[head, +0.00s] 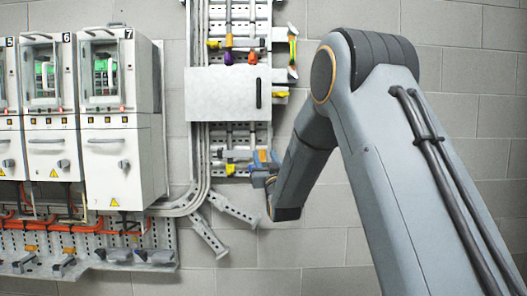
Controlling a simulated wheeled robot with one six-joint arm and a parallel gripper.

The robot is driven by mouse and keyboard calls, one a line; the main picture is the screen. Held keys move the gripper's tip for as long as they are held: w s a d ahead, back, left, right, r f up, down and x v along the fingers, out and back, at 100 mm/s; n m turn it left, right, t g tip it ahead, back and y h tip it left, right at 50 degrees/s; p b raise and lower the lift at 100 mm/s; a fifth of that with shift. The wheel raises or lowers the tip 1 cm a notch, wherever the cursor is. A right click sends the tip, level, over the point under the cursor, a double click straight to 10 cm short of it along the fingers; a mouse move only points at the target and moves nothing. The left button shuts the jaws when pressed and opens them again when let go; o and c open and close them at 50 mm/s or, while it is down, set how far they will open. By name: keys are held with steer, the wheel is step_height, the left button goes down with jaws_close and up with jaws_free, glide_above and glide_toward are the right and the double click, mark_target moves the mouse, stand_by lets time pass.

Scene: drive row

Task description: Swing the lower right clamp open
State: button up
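A perforated vertical cable rack (240,128) runs up the wall, with clamps above and below a white box. Below the box, a clamp with a yellow part (230,169) sits on the rack. At its right, by the rack's right edge, is a small blue and grey cluster (264,162), where the lower right clamp and my gripper (266,175) overlap. I cannot separate the two clearly or tell whether they touch. My arm comes from the right and hides part of this spot. The finger gap is too small to read.
The white box (222,93) with a dark handle juts out just above. Coloured clamp parts, including an orange one (252,57), show higher up. White drive cabinets (118,160) stand at left. Grey conduit and brackets (232,208) lie below. The wall at right is bare.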

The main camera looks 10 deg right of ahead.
steer(key=shift+p+x, duration=0.35)
steer(key=shift+x, duration=0.75)
jaws_close()
